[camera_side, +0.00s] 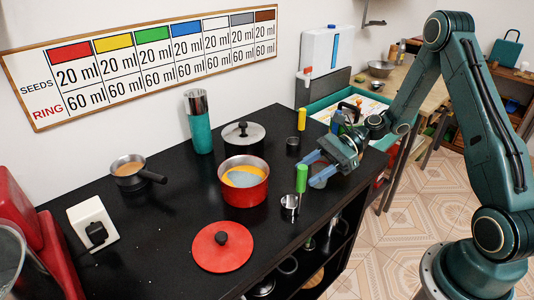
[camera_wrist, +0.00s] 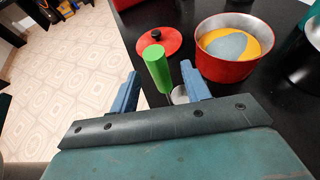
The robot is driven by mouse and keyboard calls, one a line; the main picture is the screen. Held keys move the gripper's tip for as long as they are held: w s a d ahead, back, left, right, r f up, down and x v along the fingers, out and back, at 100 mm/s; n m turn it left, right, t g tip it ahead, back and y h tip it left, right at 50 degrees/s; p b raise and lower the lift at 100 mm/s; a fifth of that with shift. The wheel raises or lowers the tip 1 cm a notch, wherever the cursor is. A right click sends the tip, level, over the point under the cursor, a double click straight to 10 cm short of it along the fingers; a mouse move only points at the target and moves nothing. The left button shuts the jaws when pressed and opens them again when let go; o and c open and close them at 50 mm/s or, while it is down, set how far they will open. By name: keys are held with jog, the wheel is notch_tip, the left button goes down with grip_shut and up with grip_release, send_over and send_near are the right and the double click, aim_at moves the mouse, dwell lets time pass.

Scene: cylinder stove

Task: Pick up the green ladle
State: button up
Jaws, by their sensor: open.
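The green ladle (camera_side: 301,179) stands upright on the black counter, with its green cylindrical handle up and its small metal cup (camera_side: 290,204) at the bottom. In the wrist view the green handle (camera_wrist: 157,68) shows between and beyond the two blue fingers of my gripper (camera_wrist: 160,88). The ladle's cup is partly hidden behind the right finger there. My gripper (camera_side: 312,164) is open, with its fingers close to the green handle in the side view. I cannot tell whether a finger touches it.
A red pot (camera_side: 244,194) with yellow and grey contents stands just left of the ladle. A red lid (camera_side: 222,247) lies in front of it. A yellow-handled ladle (camera_side: 302,119) stands farther back. The counter's front edge is close to the green ladle.

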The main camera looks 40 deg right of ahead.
jog(key=shift+x, duration=2.65)
jog(key=shift+c, duration=0.5)
grip_shut()
